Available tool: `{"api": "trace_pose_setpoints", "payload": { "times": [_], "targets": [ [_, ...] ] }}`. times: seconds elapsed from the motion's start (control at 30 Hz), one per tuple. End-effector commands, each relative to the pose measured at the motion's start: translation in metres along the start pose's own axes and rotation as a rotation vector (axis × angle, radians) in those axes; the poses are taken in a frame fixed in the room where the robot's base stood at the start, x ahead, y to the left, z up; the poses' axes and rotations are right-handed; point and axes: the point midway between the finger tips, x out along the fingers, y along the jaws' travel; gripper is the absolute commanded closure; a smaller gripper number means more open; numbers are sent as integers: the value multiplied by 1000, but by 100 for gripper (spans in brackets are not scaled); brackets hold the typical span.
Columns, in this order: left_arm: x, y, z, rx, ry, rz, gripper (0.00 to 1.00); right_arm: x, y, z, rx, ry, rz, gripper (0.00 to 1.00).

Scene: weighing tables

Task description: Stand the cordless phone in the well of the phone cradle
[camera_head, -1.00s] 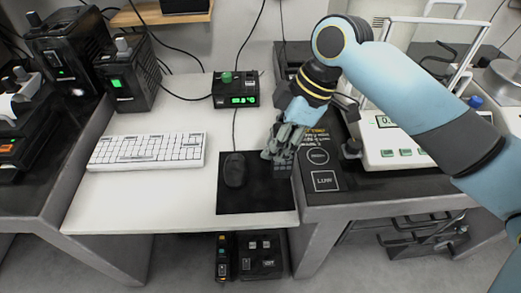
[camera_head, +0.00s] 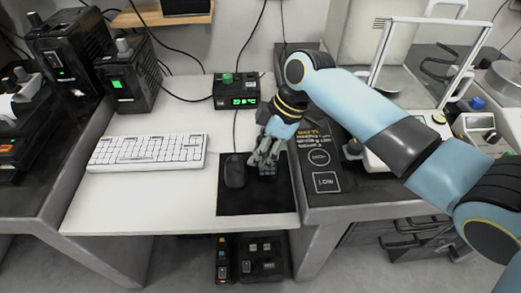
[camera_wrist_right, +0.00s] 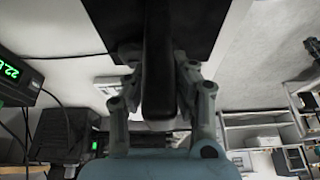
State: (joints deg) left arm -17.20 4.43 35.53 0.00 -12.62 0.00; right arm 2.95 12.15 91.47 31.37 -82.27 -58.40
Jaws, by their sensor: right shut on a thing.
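My right gripper (camera_head: 266,150) is over the right part of the black mouse pad, its fingers pointing down. It is shut on a dark, slim thing, which I take to be the cordless phone (camera_head: 268,170); only its small dark lower part shows below the fingers. In the right wrist view the phone (camera_wrist_right: 158,60) is a long black bar between the two fingers (camera_wrist_right: 158,95). I cannot tell whether it touches the pad. I cannot make out the phone cradle for certain in either view. My left gripper is not in view.
A black mouse (camera_head: 235,171) lies on the mouse pad (camera_head: 250,203), left of the gripper. A white keyboard (camera_head: 147,151) is farther left. A black box with a green display (camera_head: 236,91) stands behind. A scale (camera_head: 380,160) stands right. The white table's front left is clear.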

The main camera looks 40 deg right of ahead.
Motion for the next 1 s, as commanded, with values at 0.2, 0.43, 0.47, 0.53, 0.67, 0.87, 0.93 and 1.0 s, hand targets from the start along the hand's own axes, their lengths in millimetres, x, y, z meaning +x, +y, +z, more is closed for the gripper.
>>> {"api": "trace_pose_setpoints", "payload": {
  "times": [0.2,0.43,0.47,0.53,0.67,0.87,0.93,1.0],
  "targets": [
    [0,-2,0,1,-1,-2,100,1,0,0,0,0,0,53],
    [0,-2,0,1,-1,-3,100,1,0,0,0,0,0,53],
    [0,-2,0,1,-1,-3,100,0,0,0,0,0,0,53],
    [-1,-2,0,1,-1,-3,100,-3,0,-1,0,0,0,53],
    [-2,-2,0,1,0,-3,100,-21,1,0,-1,-1,3,53],
    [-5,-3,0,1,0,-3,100,-67,1,0,-3,-3,3,53],
    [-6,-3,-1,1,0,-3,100,-83,1,0,-4,-3,3,53],
    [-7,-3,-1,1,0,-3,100,-96,1,0,-3,-2,3,53]
  ]
}}
